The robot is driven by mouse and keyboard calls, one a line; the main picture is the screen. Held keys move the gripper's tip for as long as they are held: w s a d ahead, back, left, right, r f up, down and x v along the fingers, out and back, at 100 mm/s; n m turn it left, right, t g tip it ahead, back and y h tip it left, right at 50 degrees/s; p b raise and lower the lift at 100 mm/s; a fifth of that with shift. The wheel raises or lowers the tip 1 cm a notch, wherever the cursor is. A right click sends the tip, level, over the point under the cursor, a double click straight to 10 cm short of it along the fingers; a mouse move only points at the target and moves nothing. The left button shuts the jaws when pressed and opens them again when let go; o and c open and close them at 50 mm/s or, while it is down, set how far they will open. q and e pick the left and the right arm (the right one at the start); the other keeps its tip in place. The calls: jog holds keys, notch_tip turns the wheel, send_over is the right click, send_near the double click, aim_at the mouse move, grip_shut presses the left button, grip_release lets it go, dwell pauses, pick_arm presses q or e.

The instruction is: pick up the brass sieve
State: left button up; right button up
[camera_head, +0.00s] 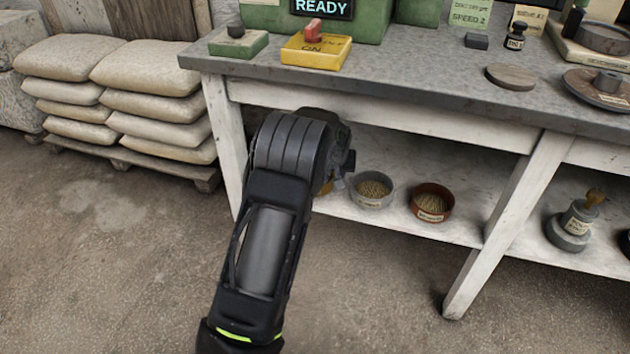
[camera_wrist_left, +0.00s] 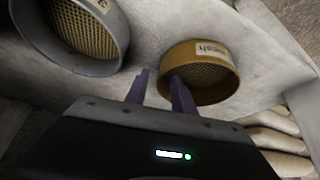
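The brass sieve (camera_wrist_left: 205,92) sits on the white shelf under the workbench, its label and mesh showing in the left wrist view. In the head view only a sliver of it (camera_head: 326,188) shows past my left arm. My left gripper (camera_wrist_left: 160,74) is open, with its two fingers apart near the sieve's left rim. The right-hand finger overlaps the rim in the picture; I cannot tell whether it touches. In the head view the left fingers are hidden behind my wrist. My right gripper is in neither view.
A grey sieve (camera_head: 370,190) stands close beside the brass one, with a copper-red sieve (camera_head: 432,203) farther right. The bench top (camera_head: 420,84) overhangs the shelf. A bench leg (camera_head: 508,225) stands farther right. Stacked sacks (camera_head: 150,95) lie at the left.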

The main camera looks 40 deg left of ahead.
pick_arm(q)
jog(key=shift+c, duration=0.5)
grip_shut()
dwell(1.1)
